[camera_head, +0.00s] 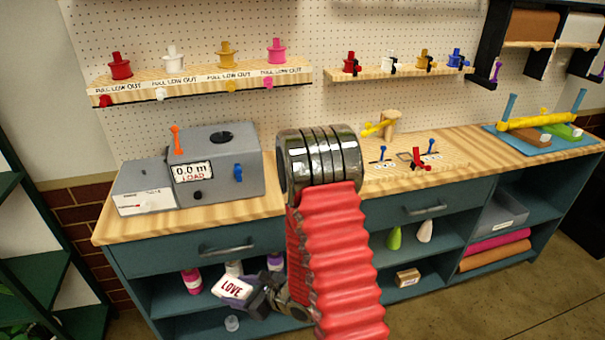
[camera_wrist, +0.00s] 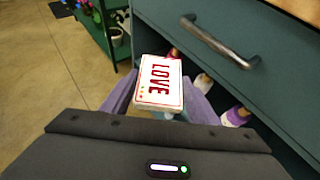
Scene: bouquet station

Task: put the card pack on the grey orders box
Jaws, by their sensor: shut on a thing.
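The card pack, white with red "LOVE" lettering (camera_head: 232,287), is held between the jaws of my gripper (camera_head: 238,288), in front of the open lower shelf and below the counter top. In the wrist view the card pack (camera_wrist: 160,82) sits between the two purple fingers, with its lettered face showing. A low grey box with a white label (camera_head: 143,186) stands at the left end of the counter, up and left of my gripper. Its label is too small to read, so I cannot be sure that it is the orders box.
A larger grey machine (camera_head: 222,170) with a "0.0 m" display stands right beside the low box. The drawer handle (camera_wrist: 220,42) juts out near my gripper. Bottles (camera_head: 191,281) stand on the shelf behind. A grey tray (camera_head: 497,216) is on the right shelf.

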